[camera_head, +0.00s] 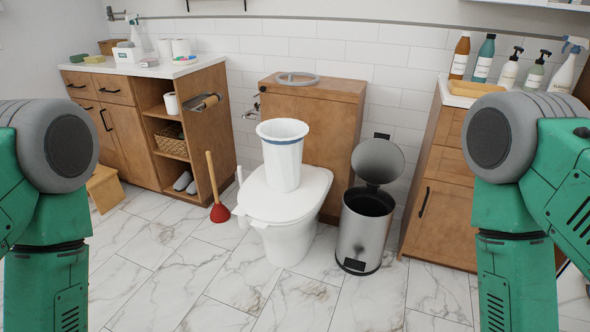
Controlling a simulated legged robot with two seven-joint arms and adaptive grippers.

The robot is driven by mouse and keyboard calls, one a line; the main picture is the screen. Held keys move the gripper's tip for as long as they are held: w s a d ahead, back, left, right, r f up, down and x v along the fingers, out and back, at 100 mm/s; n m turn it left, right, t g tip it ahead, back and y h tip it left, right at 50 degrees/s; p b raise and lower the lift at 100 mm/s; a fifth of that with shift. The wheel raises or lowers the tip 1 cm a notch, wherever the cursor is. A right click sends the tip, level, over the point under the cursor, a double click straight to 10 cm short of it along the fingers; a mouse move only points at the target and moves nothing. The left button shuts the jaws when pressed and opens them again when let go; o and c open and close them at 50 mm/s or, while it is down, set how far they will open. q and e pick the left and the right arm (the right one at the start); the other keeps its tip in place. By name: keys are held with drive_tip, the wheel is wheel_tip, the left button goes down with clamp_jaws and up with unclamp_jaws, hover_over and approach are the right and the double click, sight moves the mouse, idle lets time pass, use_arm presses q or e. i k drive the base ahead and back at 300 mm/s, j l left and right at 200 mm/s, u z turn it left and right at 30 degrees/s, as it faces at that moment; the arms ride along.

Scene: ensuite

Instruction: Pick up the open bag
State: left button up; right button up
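An open white bag (284,160) with a blue band near its rim stands upright on the closed lid of the toilet (310,186). Its mouth faces up. My two green and grey arms show at the left and right edges of the head view. Both run down out of the picture, so neither gripper is in view. Nothing of mine touches the bag.
A steel pedal bin (364,236) with its lid up stands right of the toilet. A red plunger (219,212) stands to the left. Wooden cabinets (120,135) flank the scene, the right one (441,215) holding several bottles. The marble floor (215,285) in front is clear.

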sight(283, 157)
drive_tip(key=j+u, duration=0.6)
drive_tip(key=u, duration=0.2)
drive_tip(key=i+j+u, duration=0.1)
drive_tip(key=j+u, duration=0.15)
drive_tip(key=u, duration=0.15)
drive_tip(key=i+j+u, duration=0.1)
drive_tip(key=i+j, duration=0.3)
drive_tip(key=i+j+u, duration=0.1)
drive_tip(key=i+j, duration=0.3)
drive_tip(key=i, duration=0.2)
drive_tip(key=i+l+z, duration=0.1)
drive_tip(key=z, duration=0.3)
drive_tip(key=i+z, duration=0.6)
drive_tip(key=z, duration=0.15)
drive_tip(key=i+j+z, duration=0.15)
drive_tip(key=z, duration=0.2)
